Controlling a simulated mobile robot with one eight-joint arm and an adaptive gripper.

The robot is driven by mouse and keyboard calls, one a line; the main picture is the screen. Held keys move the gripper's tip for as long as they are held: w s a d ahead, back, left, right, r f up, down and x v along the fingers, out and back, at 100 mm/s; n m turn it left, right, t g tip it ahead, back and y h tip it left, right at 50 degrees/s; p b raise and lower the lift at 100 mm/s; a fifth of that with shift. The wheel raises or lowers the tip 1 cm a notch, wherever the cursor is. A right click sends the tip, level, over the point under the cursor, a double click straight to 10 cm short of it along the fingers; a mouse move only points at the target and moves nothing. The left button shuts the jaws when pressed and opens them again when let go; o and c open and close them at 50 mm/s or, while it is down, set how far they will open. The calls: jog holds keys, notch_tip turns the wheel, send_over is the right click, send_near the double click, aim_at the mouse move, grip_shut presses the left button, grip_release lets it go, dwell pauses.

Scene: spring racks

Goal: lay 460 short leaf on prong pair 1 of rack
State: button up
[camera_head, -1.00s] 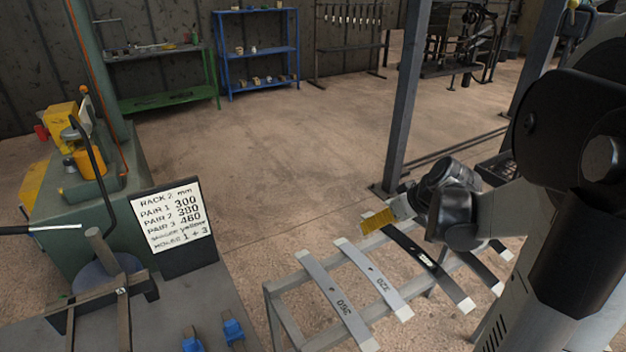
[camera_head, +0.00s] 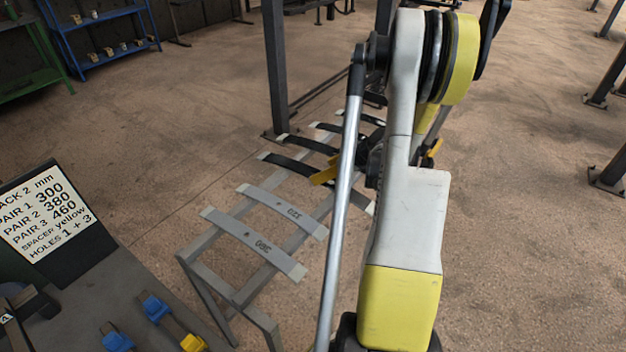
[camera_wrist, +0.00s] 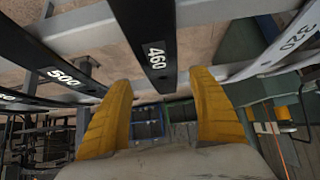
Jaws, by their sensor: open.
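The 460 leaf is a dark bar with a white label (camera_wrist: 156,57) in the wrist view. In the head view the dark leaf (camera_head: 284,163) beside the grey 320 leaf appears to be the same one; it lies across a grey stand (camera_head: 197,245). My gripper (camera_wrist: 158,112) is open, with one yellow finger on each side of the 460 leaf's line in the wrist view. Whether it touches the leaf I cannot tell. In the head view a yellow finger (camera_head: 323,176) shows over that leaf, and my arm hides the rest. No rack prongs can be made out clearly.
Grey 320 (camera_head: 283,211) and 360 (camera_head: 252,243) leaves lie nearer; a dark 500 leaf (camera_wrist: 66,77) lies beside the 460. A sign (camera_head: 44,216) for rack 2 lists pairs 300, 380, 460. The bench below it carries blue blocks (camera_head: 155,308) and a yellow one (camera_head: 193,343).

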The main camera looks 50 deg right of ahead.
aim_at(314, 173)
jog(key=b+x, duration=0.2)
jog(key=x, duration=0.3)
jog(key=shift+w+a+r+b, duration=0.1)
jog(key=shift+w+a+b, duration=0.1)
jog(key=shift+b, duration=0.15)
jog(key=shift+r, duration=0.15)
jog(key=c, duration=1.5)
